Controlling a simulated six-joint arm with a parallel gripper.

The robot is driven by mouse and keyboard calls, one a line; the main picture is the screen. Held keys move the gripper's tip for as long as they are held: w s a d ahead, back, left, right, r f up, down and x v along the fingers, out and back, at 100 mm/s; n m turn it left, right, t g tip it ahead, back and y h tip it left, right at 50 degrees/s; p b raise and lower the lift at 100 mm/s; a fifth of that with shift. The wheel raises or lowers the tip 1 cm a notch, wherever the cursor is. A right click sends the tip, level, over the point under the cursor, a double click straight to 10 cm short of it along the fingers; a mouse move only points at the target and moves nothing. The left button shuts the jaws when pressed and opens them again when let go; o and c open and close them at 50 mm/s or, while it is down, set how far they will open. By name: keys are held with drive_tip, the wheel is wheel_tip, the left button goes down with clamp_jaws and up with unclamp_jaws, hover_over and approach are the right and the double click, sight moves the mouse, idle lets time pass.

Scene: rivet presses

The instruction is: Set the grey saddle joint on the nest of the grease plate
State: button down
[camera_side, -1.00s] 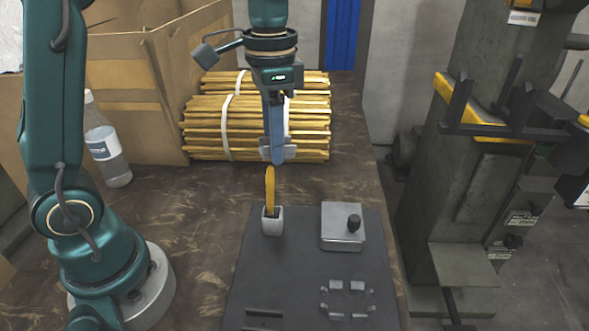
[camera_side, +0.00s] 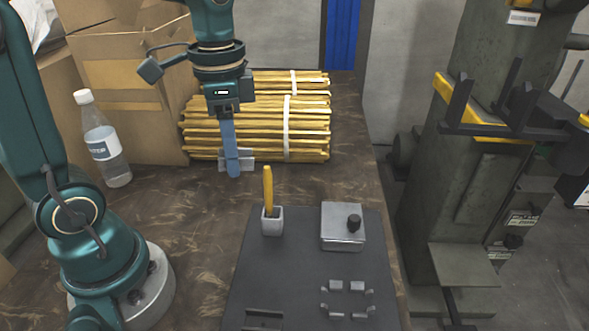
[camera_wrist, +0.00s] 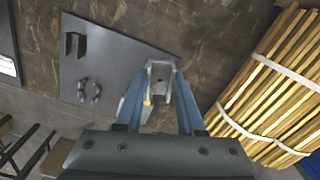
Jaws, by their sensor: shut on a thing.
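My gripper (camera_side: 231,168) has blue fingers shut on the grey saddle joint (camera_side: 247,160), held in the air in front of the stick bundles. In the wrist view the joint (camera_wrist: 160,72) sits between the fingertips (camera_wrist: 161,92), and the fingers hide part of it. The dark grease plate (camera_side: 285,275) lies on the table, to the right of and nearer than my gripper. Its nest (camera_side: 347,299) is a ring of several small grey blocks near the plate's front right, with nothing in it. The nest (camera_wrist: 89,91) also shows in the wrist view.
On the plate stand a grey cup (camera_side: 272,222) with an upright yellow-handled tool (camera_side: 268,187) and a grey box (camera_side: 342,228) with a black knob. A slotted dark piece (camera_side: 264,319) is at the front. A bottle (camera_side: 105,145) and cardboard box (camera_side: 130,85) stand left. A press (camera_side: 455,180) stands right.

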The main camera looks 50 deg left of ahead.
drive_tip(key=shift+s+f+m, duration=0.1)
drive_tip(key=shift+s+m, duration=0.1)
drive_tip(key=shift+m, duration=0.1)
drive_tip(key=w+r+n, duration=0.3)
drive_tip(key=w+n, duration=0.1)
drive_tip(key=n, duration=0.2)
drive_tip(key=m+t+h, duration=0.1)
drive_tip(key=m, duration=0.8)
hover_over(346, 303)
drive_tip(key=f, duration=1.1)
drive_tip(key=shift+s+a+f, duration=0.1)
drive_tip(key=shift+s+a, duration=0.15)
drive_tip(key=shift+a, duration=0.1)
drive_tip(key=shift+d+f, duration=0.1)
drive_tip(key=shift+f, duration=2)
